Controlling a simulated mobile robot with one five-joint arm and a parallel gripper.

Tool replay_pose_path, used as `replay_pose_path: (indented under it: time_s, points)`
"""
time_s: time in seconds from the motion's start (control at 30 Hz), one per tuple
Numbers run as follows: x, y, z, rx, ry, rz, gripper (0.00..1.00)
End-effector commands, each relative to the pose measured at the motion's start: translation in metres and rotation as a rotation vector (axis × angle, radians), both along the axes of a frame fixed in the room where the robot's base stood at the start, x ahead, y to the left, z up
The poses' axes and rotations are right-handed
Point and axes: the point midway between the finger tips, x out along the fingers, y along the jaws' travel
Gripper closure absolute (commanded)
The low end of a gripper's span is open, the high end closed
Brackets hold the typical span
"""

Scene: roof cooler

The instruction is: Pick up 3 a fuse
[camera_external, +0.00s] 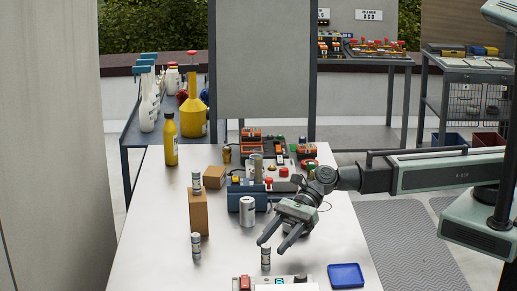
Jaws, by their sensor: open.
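Three small grey cylinders look like fuses. One fuse (266,258) stands upright on the white table, just below my gripper's fingertips. Another fuse (195,246) stands upright on the table to the left. A third fuse (196,180) stands on top of a tall brown block (198,212). My gripper (272,243) is open and points down and to the left, with its fingers at or just above the nearest fuse. I cannot tell whether the fingers touch it. Nothing shows held between the fingers.
A larger silver can (247,211) stands by a blue box (240,190) behind my gripper. A blue tray (346,275) lies at the front right. A yellow bottle (170,140) stands at the far left. The table's left front is clear.

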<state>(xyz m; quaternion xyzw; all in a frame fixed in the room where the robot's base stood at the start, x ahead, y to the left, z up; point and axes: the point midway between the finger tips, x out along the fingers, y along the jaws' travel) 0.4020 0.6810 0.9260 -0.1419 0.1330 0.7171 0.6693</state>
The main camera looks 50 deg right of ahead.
Motion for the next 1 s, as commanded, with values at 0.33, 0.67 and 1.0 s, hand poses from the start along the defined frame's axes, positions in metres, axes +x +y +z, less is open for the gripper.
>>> replay_pose_path:
  time_s: [0.33, 0.67, 1.0]
  points:
    - [-0.002, 0.037, -0.016, -0.001, -0.001, -0.001, 0.51]
    - [-0.002, 0.036, -0.016, -0.001, -0.001, 0.0, 1.0]
    - [-0.002, 0.036, -0.008, -0.001, -0.001, 0.0, 1.0]
